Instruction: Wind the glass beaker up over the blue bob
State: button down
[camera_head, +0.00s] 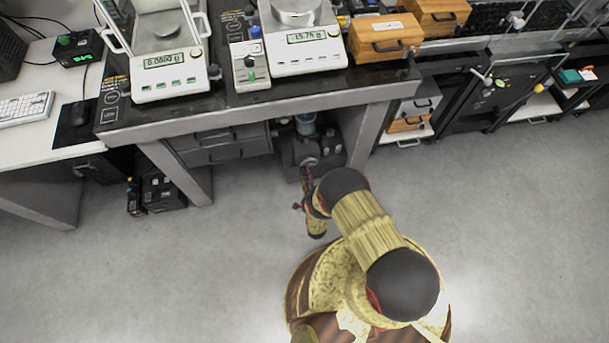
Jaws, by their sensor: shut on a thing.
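Under the weighing table stands a dark jack-like stand (330,147) with a round grey knob (310,161) on its front. A bluish, glassy vessel, likely the glass beaker (306,124), shows above the stand, just below the table's front edge. Its upper part is hidden by the table top. The blue bob cannot be made out. My gripper (308,172) reaches in from the front, at the knob, and is shut on it. The fingers are small and partly hidden by my wrist.
Table legs (178,170) flank the stand. Black boxes (160,193) lie on the floor at left. Open floor (160,270) surrounds my base.

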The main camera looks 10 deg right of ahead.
jog(key=shift+s, duration=0.1)
dwell(0.3)
jog(key=c, duration=1.7)
grip_release()
jog(key=s, duration=0.7)
jog(key=shift+s, duration=0.2)
